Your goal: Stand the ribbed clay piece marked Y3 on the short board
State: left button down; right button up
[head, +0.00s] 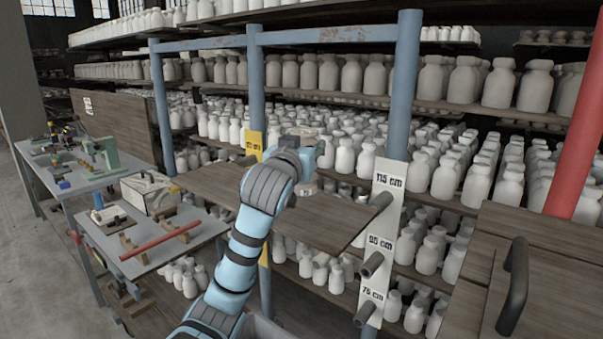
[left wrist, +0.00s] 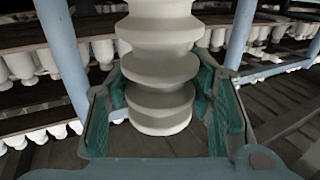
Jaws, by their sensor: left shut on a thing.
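A pale ribbed clay piece (left wrist: 160,68) stands upright between the green-padded fingers of my left gripper (left wrist: 165,112), which is shut on it. In the head view my left wrist (head: 282,165) hides most of the piece; a pale part (head: 306,188) shows just past it, over the board. No Y3 mark can be read. The short brown board (head: 320,222) lies across the rack at the 115 cm peg. Dark wood shows below the piece's base in the left wrist view, but I cannot tell whether they touch. My right gripper is out of view.
Blue posts (head: 405,85) flank the board, with a white height plate (head: 386,225) and pegs at its right end. Shelves behind hold many pale bottles. A grey table (head: 150,240) with a red bar is at left; a wooden panel with a black handle (head: 515,285) is at right.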

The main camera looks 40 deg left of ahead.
pick_arm(q)
jog(key=w+f, duration=0.1)
jog(key=f, duration=0.2)
jog(key=w+f, duration=0.1)
jog(key=f, duration=0.1)
jog(key=shift+w+f+b, duration=0.15)
jog(key=shift+w+b, duration=0.15)
jog(key=shift+b, duration=0.05)
jog(key=shift+s+f, duration=0.1)
jog(key=shift+s, duration=0.05)
jog(key=shift+s+r, duration=0.2)
jog(key=shift+s, duration=0.1)
jog(key=shift+s+r, duration=0.1)
jog(key=shift+s, duration=0.1)
jog(key=c, duration=0.8)
grip_release()
jog(key=shift+w+f, duration=0.15)
jog(key=shift+f, duration=0.1)
jog(key=shift+o, duration=0.2)
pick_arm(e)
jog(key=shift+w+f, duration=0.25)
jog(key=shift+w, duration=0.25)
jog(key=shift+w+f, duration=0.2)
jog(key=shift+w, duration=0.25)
pick_arm(q)
jog(key=shift+r, duration=0.1)
